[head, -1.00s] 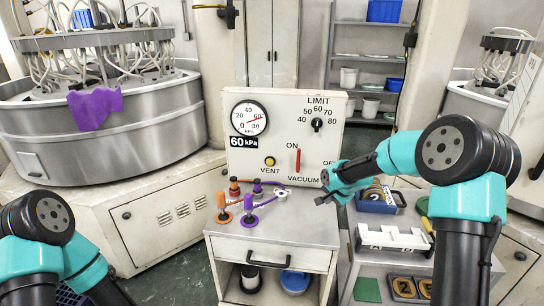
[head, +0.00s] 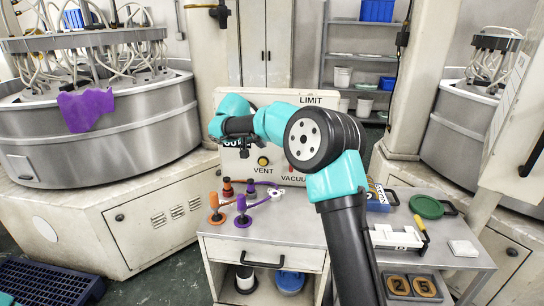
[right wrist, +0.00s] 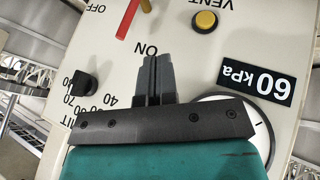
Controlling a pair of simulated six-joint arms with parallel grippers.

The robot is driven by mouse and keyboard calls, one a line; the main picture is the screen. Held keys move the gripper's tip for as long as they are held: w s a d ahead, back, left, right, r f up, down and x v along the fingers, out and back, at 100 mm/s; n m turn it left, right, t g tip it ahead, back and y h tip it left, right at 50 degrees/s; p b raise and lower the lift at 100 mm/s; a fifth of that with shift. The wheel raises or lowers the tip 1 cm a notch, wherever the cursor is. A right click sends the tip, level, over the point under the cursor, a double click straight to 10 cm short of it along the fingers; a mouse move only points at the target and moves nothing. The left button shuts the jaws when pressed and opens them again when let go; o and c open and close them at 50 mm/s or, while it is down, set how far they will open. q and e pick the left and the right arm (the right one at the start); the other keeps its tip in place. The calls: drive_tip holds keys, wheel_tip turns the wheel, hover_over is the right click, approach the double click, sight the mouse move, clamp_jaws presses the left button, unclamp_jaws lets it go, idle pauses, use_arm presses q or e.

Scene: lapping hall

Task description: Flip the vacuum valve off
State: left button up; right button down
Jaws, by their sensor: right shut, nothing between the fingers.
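The vacuum valve's red lever (right wrist: 128,18) shows at the top of the right wrist view, where the panel appears upside down. Its visible end points towards the ON mark (right wrist: 145,50), with OFF off to the left. In the head view only a bit of the red lever (head: 291,168) shows below my right arm. My right gripper (right wrist: 153,60) is shut and empty over the panel face, its fingertips near the ON mark. In the head view the right gripper (head: 243,150) is small and dark in front of the panel (head: 222,172). My left gripper is out of view.
The yellow vent button (right wrist: 205,22), limit knob (right wrist: 84,84) and 60 kPa label (right wrist: 265,86) sit near the gripper. My arm hides much of the panel. Orange and purple suction cups (head: 241,205) stand on the cabinet top, whose front middle is clear.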

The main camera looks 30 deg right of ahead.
idle(0.4)
drive_tip(key=d+f, duration=0.7)
drive_tip(key=d, duration=0.2)
drive_tip(key=shift+d+f, duration=0.2)
drive_tip(key=shift+f, duration=0.2)
idle(0.3)
